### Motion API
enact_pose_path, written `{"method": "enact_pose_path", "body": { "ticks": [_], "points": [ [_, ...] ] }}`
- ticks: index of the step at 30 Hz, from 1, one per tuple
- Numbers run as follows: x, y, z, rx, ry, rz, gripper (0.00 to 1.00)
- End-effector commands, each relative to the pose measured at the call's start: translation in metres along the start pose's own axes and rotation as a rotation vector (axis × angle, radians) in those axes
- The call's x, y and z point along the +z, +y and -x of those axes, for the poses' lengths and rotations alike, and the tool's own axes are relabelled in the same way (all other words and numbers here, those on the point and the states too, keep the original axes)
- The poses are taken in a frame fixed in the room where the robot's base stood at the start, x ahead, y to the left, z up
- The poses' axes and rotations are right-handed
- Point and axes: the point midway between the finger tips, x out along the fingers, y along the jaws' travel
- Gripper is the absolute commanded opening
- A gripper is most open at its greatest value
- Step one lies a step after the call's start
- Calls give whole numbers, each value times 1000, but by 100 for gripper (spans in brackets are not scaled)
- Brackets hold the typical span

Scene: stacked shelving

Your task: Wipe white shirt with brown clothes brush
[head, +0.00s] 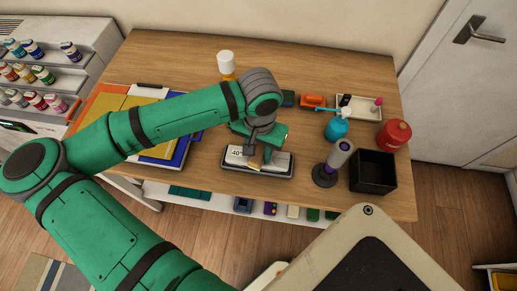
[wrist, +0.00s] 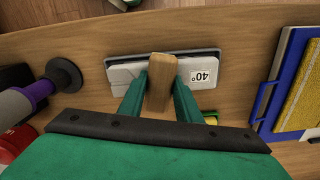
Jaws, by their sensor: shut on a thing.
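My gripper (head: 258,154) is low over the front middle of the wooden table. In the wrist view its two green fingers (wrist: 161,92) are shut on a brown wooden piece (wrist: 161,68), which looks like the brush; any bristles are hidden. A white flat block marked "40°" (head: 237,157) lies in a dark shallow tray under the gripper; it also shows in the wrist view (wrist: 122,73). The brown piece overlaps the white block there; I cannot tell whether they touch. No garment that is clearly a white shirt shows.
To the right stand a purple-grey cylinder on a round base (head: 338,157), a black open box (head: 373,170), a blue spray bottle (head: 337,127) and a red canister (head: 393,135). Blue and yellow folders (head: 180,150) lie left. A white-capped bottle (head: 226,62) stands behind my arm.

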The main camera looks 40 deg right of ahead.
Motion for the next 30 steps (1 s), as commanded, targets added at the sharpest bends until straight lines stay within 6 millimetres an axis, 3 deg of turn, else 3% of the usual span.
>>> {"method": "enact_pose_path", "body": {
  "ticks": [8,30],
  "points": [
    [5,5,0,0,-1,0,13],
    [-15,-17,-2,-2,-2,4,10]
  ]
}}
